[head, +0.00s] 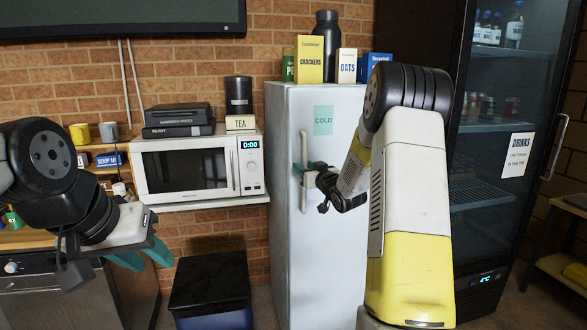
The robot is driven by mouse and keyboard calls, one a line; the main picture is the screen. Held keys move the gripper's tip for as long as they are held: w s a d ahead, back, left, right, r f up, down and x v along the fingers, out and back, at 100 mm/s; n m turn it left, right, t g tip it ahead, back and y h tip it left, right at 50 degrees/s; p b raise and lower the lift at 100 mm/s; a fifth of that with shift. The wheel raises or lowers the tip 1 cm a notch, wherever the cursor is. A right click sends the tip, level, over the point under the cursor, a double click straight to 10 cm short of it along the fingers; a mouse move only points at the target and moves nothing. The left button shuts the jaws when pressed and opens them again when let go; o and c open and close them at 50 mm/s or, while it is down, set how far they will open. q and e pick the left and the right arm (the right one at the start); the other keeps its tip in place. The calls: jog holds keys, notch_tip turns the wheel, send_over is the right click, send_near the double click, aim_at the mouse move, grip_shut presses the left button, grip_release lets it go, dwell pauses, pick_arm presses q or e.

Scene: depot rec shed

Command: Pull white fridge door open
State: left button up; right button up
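The white fridge (285,240) stands against the brick wall in the middle, with a green COLD label (323,120) on its door. The door looks closed. A slim vertical handle (304,145) runs along the door's left side. My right gripper (307,168) is at the handle's middle, its teal fingers overlapping the handle. I cannot tell whether they are closed on it. My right arm hides the fridge's right edge. My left gripper (144,258) is at the lower left, far from the fridge, with its two teal fingers apart and nothing between them.
Boxes and a dark bottle (326,45) stand on the fridge top. A microwave (190,165) on a shelf is left of the fridge, above a dark bin (210,290). A glass-door drinks cooler (490,190) stands at right. A stove is below my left arm.

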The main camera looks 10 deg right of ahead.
jog(key=shift+c, duration=0.2)
grip_shut()
dwell(1.3)
